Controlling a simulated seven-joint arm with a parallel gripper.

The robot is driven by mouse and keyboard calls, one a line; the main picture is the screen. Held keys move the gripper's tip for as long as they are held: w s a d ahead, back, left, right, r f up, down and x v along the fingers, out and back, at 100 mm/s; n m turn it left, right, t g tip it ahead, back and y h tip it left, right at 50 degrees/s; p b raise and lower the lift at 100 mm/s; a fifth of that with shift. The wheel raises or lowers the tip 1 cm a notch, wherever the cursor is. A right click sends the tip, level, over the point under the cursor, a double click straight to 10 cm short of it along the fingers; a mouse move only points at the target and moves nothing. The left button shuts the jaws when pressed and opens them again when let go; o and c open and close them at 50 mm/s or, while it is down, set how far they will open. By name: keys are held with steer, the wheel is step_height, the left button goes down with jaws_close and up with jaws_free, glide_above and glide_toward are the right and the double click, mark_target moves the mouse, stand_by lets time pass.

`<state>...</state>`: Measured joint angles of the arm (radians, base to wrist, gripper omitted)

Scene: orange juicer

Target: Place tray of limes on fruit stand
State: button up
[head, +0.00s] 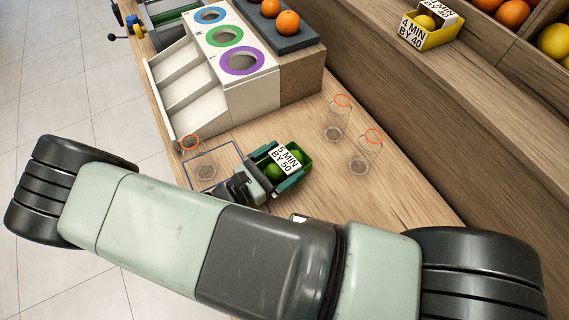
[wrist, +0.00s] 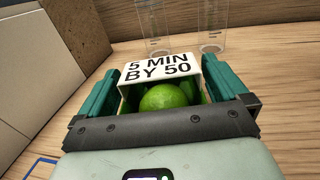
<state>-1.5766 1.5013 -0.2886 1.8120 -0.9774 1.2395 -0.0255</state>
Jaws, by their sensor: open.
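The tray of limes (head: 304,157) is a small green box with a white "5 MIN BY 50" label, standing on the wooden counter. In the wrist view, its label (wrist: 160,68) faces me above a green lime (wrist: 165,97). My gripper (head: 278,166) is open around the tray, with one teal finger on each side. In the wrist view, the left finger lies along the tray's left side and the right finger along its right side; I cannot tell whether they touch it. The fruit stand (head: 455,78) is the wooden ledge at the upper right.
A yellow tray (head: 411,38) labelled "4 MIN BY 40" sits on the stand, near crates of oranges (head: 512,13) and yellow fruit. Clear glasses (head: 335,125) stand right of the lime tray, another (head: 205,168) to its left. A white sorter (head: 220,75) stands behind on the counter.

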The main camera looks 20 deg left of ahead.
mark_target(281, 162)
steer(key=c, duration=1)
step_height(281, 162, up, 10)
steer(key=shift+f, duration=0.1)
steer(key=shift+w+r, duration=0.1)
steer(key=shift+r, duration=0.2)
steer(key=w+d+r+m+g+h, duration=0.1)
steer(key=w+d+r, duration=0.5)
steer(key=w+r, duration=0.25)
steer(key=w+d+r+m+g+h, duration=0.1)
steer(key=w+d+r, duration=0.65)
steer(key=r, duration=0.25)
steer(key=w+d+r+m+g+h, duration=0.1)
steer(key=w+d+r, duration=0.1)
steer(key=d+r, duration=0.55)
step_height(281, 162, up, 10)
steer(key=w+d+n+t+y, duration=0.2)
steer(key=n+t+y, duration=0.3)
steer(key=y, duration=0.3)
steer(key=shift+w+f+n+t, duration=0.2)
steer(key=shift+w+n+t, duration=0.1)
steer(key=shift+n, duration=0.6)
steer(key=shift+a, duration=0.1)
